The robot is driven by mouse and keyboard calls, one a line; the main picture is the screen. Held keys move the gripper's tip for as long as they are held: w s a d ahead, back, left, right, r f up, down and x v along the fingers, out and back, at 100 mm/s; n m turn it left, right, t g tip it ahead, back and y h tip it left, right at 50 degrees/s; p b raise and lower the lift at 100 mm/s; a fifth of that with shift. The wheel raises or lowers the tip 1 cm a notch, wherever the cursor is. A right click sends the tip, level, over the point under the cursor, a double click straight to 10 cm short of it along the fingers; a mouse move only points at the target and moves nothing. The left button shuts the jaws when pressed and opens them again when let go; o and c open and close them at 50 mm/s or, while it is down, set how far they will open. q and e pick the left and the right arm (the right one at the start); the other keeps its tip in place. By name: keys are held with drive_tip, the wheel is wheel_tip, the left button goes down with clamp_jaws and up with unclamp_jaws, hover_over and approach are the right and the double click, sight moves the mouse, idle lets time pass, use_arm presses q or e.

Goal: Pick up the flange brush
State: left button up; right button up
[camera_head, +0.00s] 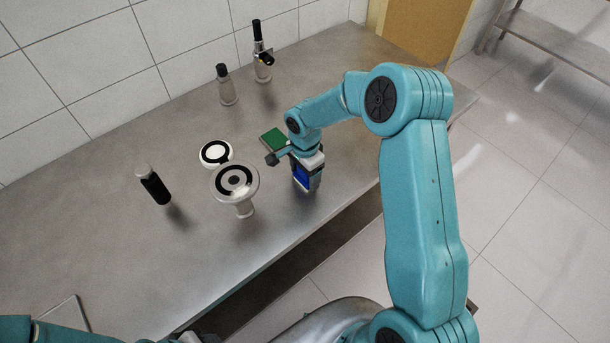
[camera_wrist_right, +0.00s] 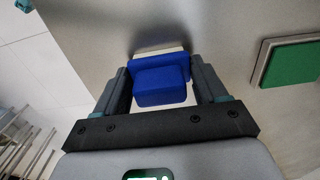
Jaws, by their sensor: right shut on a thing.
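The flange brush (camera_head: 301,177) shows as a blue block close to the table's front edge, partly hidden by my right gripper. In the right wrist view the blue brush (camera_wrist_right: 160,82) sits between the two dark fingers, with a pale part showing behind it. My right gripper (camera_head: 306,182) points down and is shut on the brush; the wrist view shows the same gripper (camera_wrist_right: 163,92) with a finger on each side. I cannot tell whether the brush touches the table. Part of my left arm shows at the lower left, but its fingers are not visible.
A green pad (camera_head: 273,138) lies behind the gripper, also at the right of the wrist view (camera_wrist_right: 290,62). A disc on a stem (camera_head: 235,181) and a flat ringed disc (camera_head: 215,153) stand left. Bottles (camera_head: 154,186) (camera_head: 226,86) and a dark-topped device (camera_head: 262,55) are on the steel table (camera_head: 110,245).

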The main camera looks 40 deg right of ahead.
drive_tip(key=shift+w+r, duration=0.15)
drive_tip(key=shift+r, duration=0.45)
wheel_tip(320, 180, up, 19)
drive_tip(key=b, duration=0.2)
drive_tip(key=shift+b, duration=0.3)
drive_tip(key=shift+f, duration=0.1)
drive_tip(key=shift+o, duration=0.6)
